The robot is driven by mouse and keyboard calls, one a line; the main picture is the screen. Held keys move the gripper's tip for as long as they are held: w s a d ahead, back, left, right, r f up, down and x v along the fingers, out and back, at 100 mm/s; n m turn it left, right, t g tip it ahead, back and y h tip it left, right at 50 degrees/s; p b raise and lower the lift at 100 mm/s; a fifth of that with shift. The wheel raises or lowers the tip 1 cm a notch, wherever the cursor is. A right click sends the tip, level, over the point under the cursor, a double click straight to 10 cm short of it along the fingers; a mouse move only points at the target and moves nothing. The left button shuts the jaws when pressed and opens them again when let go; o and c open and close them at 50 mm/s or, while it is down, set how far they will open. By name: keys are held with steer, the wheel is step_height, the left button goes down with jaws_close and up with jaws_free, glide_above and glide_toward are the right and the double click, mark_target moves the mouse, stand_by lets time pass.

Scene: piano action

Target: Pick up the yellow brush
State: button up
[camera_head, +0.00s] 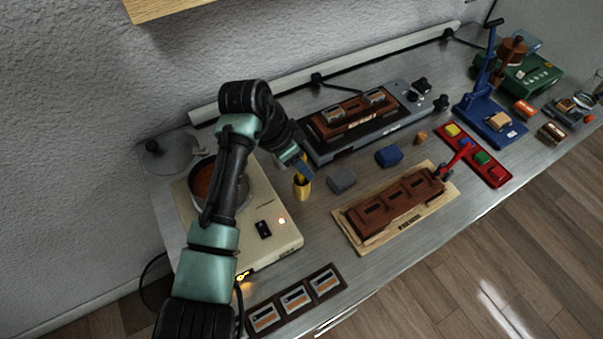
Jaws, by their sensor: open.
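A small upright yellow item (302,188), which looks like the yellow brush or its holder, stands on the metal bench just right of the cream hot-plate unit. My gripper (302,172) is open and points down right over its top. The fingertips overlap the top of the yellow item in this view, so I cannot tell whether they touch it or are around it. The upper part of the yellow item is partly hidden by my gripper.
The cream unit (283,240) with a round pot stands left, under my arm. A grey block (342,180) and blue block (389,156) lie to the right. A grey machine (322,153) is behind; a wooden board (361,244) with brown blocks is in front.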

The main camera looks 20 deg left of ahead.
steer(key=shift+w+d+f, duration=0.1)
steer(key=shift+w+f, duration=0.05)
steer(key=shift+f, duration=0.25)
steer(key=shift+c, duration=0.3)
jaws_close()
stand_by(0.9)
